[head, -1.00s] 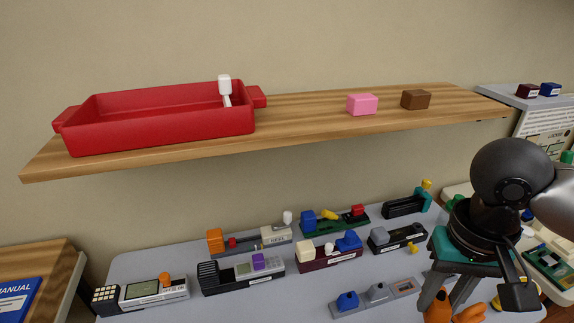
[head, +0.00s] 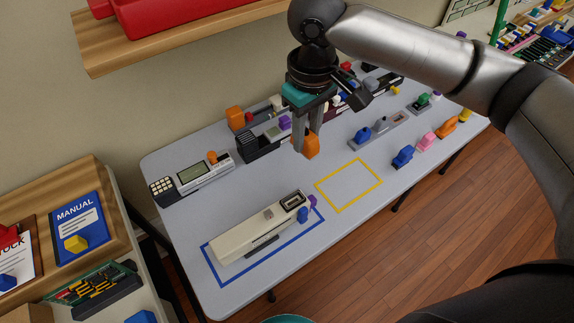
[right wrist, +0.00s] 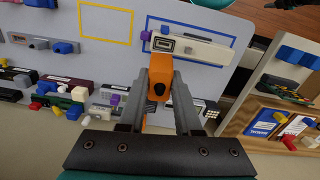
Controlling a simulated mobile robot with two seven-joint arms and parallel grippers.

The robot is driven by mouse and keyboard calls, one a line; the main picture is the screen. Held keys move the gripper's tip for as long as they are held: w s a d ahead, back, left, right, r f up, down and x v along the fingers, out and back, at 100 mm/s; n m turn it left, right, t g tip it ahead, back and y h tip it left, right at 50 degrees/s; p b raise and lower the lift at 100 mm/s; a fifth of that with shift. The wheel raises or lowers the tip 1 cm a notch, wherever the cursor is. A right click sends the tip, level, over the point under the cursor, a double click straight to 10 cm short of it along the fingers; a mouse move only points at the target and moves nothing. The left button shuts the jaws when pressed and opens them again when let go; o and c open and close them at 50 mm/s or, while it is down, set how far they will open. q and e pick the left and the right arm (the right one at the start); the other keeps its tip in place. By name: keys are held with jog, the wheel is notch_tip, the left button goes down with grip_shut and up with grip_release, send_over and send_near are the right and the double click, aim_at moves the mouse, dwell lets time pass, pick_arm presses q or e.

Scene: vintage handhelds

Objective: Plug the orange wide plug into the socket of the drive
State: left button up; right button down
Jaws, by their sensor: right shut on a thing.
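My right gripper (head: 304,148) is shut on an orange plug (head: 312,146) and holds it above the table, past the drive's right end. The orange plug also shows between the fingers in the right wrist view (right wrist: 159,78). The drive is a long cream case (head: 245,234) lying in a blue outline on the grey table. Its dark-rimmed socket (head: 293,201) faces up near its right end. The drive shows beyond the plug in the right wrist view (right wrist: 205,51), with its socket (right wrist: 164,44); plug and socket are apart. My left gripper is not in view.
An empty yellow outline (head: 318,186) lies to the right. Several devices stand along the back, including a keypad unit (head: 203,172). A wooden shelf (head: 95,57) overhangs the back.

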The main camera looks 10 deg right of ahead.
aim_at(292, 141)
jog(key=w+f+n+p, duration=0.1)
jog(key=n, duration=0.2)
jog(key=w+a+f+n+p, duration=0.1)
jog(key=f+n+p, duration=0.1)
jog(key=w+f+n+p, duration=0.1)
jog(key=f+n+p, duration=0.1)
jog(key=n, duration=0.1)
jog(key=shift+w+a+f+n, duration=0.25)
jog(key=shift+a+n, duration=0.05)
jog(key=shift+a, duration=0.05)
notch_tip(292, 141, down, 8)
jog(key=s+n+p, duration=0.2)
jog(key=n+p, duration=0.2)
jog(key=n, duration=0.4)
jog(key=shift+s+r, duration=0.25)
jog(key=shift+s, duration=0.1)
jog(key=shift+d+p, duration=0.1)
jog(key=shift+p, duration=0.25)
jog(key=shift+f+b, duration=2.15)
jog(key=shift+f, duration=0.8)
jog(key=shift+p, duration=0.6)
jog(key=shift+f+b, duration=1)
jog(key=shift+f, duration=0.2)
